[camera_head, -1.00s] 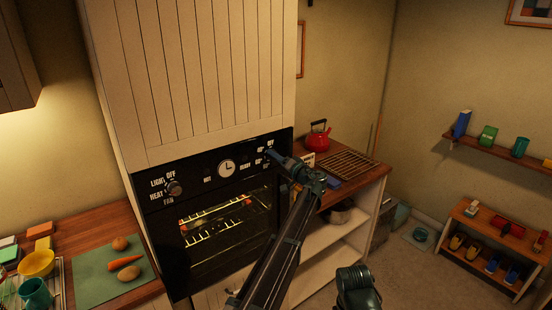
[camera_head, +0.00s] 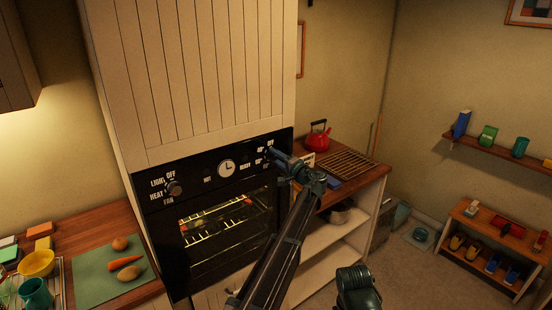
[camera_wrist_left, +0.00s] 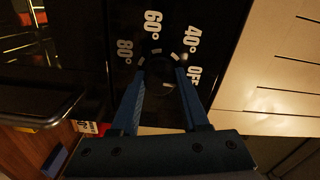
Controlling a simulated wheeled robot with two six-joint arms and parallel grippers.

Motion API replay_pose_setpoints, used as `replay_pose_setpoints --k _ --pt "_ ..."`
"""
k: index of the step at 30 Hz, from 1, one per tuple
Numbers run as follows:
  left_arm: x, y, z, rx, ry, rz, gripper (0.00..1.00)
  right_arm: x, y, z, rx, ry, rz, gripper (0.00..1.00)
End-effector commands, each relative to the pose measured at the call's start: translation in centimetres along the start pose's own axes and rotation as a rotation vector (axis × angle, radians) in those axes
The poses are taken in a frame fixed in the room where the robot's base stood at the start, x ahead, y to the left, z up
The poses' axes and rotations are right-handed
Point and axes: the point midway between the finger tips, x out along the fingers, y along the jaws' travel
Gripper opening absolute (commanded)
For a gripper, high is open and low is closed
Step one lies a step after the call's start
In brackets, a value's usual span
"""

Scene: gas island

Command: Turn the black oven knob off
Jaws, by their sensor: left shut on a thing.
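The black oven (camera_head: 215,215) has a dark front panel with a knob at each end and a clock between them. My left gripper (camera_head: 272,154) is at the right-hand knob, which it mostly hides in the head view. In the left wrist view, the blue fingers of my left gripper (camera_wrist_left: 162,76) are shut on the black knob (camera_wrist_left: 159,69), one on each side. The knob's pointer is too dark to read.
The left knob (camera_head: 175,188) has LIGHT, OFF, HEAT and FAN labels. The lit oven window (camera_head: 225,226) lies below the panel. A green board (camera_head: 95,285) with vegetables lies at left.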

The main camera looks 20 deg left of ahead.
Motion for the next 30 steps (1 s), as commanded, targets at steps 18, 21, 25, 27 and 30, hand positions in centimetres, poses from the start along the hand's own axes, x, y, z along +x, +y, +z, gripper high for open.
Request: replay_pose_setpoints --k 18,21,25,27,30 --pt "0.0 0.0 0.0 0.003 0.000 0.001 0.75 0.0 0.0 0.0 0.000 0.000 0.000 0.50" --pt "0.0 0.0 0.0 0.003 0.000 0.000 0.75 0.0 0.0 0.0 0.000 0.000 0.000 0.50" --pt "-0.1 0.0 0.0 0.002 0.000 0.000 0.75 0.0 0.0 0.0 0.000 0.000 0.000 0.50" --pt "-0.6 0.0 0.0 0.002 0.001 0.000 0.75 0.0 0.0 0.0 0.000 0.000 0.000 0.50" --pt "-2.0 0.0 0.1 0.002 0.002 0.001 0.75 0.0 0.0 0.0 0.000 0.000 0.000 0.50"
